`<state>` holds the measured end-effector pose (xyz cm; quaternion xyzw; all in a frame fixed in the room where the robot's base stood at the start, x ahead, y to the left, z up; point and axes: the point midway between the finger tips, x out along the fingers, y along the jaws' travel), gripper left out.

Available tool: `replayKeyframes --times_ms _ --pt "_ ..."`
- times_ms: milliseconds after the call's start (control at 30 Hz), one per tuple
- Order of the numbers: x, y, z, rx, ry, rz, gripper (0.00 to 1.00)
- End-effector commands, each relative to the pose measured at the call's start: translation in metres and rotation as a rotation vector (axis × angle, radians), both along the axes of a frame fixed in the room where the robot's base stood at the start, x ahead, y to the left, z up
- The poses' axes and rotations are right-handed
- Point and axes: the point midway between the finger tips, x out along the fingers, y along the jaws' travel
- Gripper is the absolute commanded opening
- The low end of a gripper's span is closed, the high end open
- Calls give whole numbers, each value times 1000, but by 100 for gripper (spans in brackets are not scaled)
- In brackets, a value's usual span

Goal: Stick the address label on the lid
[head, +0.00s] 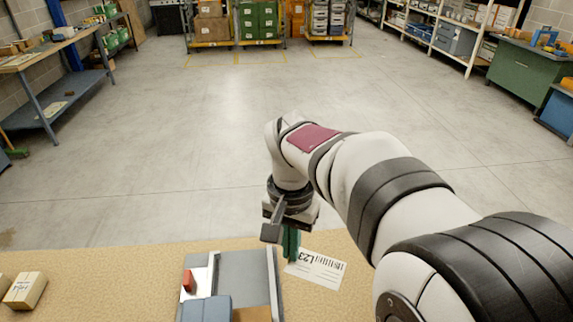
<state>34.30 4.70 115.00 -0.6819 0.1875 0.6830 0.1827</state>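A white label (318,270) with a barcode and the print "L23" lies at the front centre, just right of a grey flat-topped piece (246,268). My gripper (290,246) points down at the label's left end. A green part shows at its tip; I cannot tell whether this is a fingertip or something held. It overlaps the label's upper left corner in the picture, and contact cannot be made out. The finger gap is hidden. No lid can be picked out for certain; the grey piece is cut off by the bottom edge, with brown cardboard (252,315) showing there.
A blue-grey box (206,309) and a small red piece (188,281) are left of the grey piece. Pale wooden blocks (24,290) lie at far left on the tan worktop (110,275). The worktop between is clear. Benches and racks stand far off across open floor.

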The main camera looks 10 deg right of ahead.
Motion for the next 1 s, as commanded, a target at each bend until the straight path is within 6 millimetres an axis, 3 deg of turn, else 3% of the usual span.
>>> replayKeyframes --times_ms 300,500,667,1000 --pt "-22 62 -61 -2 -1 -697 0" --pt "-35 83 -82 3 -4 -997 0" --pt "-37 85 -93 3 -5 -1044 0" --pt "-37 85 -134 2 -4 -1044 0"
